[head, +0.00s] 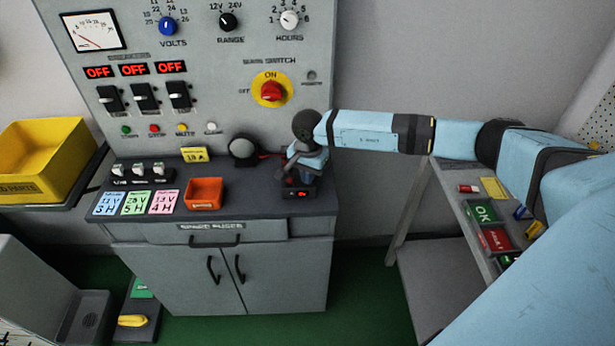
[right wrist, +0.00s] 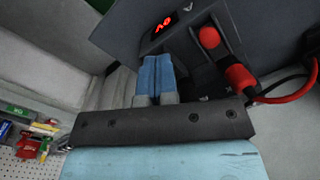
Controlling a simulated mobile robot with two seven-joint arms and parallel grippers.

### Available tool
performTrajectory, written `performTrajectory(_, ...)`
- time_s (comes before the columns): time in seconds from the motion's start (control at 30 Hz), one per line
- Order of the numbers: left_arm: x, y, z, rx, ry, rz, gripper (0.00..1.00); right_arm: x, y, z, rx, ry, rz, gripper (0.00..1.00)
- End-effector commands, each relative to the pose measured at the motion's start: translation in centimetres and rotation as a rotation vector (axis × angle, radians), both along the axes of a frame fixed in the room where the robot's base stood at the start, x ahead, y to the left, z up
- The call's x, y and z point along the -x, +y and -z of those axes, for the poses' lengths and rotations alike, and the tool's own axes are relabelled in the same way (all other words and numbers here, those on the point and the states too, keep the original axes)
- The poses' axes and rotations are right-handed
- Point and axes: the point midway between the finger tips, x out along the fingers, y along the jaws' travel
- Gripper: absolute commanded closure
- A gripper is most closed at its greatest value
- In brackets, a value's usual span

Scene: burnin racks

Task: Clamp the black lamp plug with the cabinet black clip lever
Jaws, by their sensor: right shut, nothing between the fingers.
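My right gripper (head: 297,172) is shut and empty, over the small black clip unit (head: 301,194) at the cabinet top's right end. In the right wrist view its blue fingers (right wrist: 157,62) are together beside the unit's dark face, near the red display (right wrist: 164,23). A red ball knob (right wrist: 209,38) and a red plug (right wrist: 238,76) with a cable show to their right. The round lamp (head: 242,149) stands left of the gripper, with a red lead running toward the unit. I cannot make out the black plug or black lever among the dark parts. My left gripper is out of view.
An orange tray (head: 204,193) and coloured cards (head: 135,203) lie on the cabinet top (head: 250,195). The switch panel (head: 210,90) rises behind. A grey side table (head: 450,185) with labelled blocks stands right. A yellow bin (head: 45,155) is left.

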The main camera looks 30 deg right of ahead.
Motion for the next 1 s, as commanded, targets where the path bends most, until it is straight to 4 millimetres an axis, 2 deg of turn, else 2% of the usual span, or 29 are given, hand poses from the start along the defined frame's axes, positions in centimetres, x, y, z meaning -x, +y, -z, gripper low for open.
performTrajectory(0.27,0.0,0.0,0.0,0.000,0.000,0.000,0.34,0.2,0.0,0.1,0.000,0.004,-0.001,1.00)
performTrajectory(1.0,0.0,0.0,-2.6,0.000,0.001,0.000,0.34,0.1,0.0,-5.9,0.001,0.002,0.000,1.00)
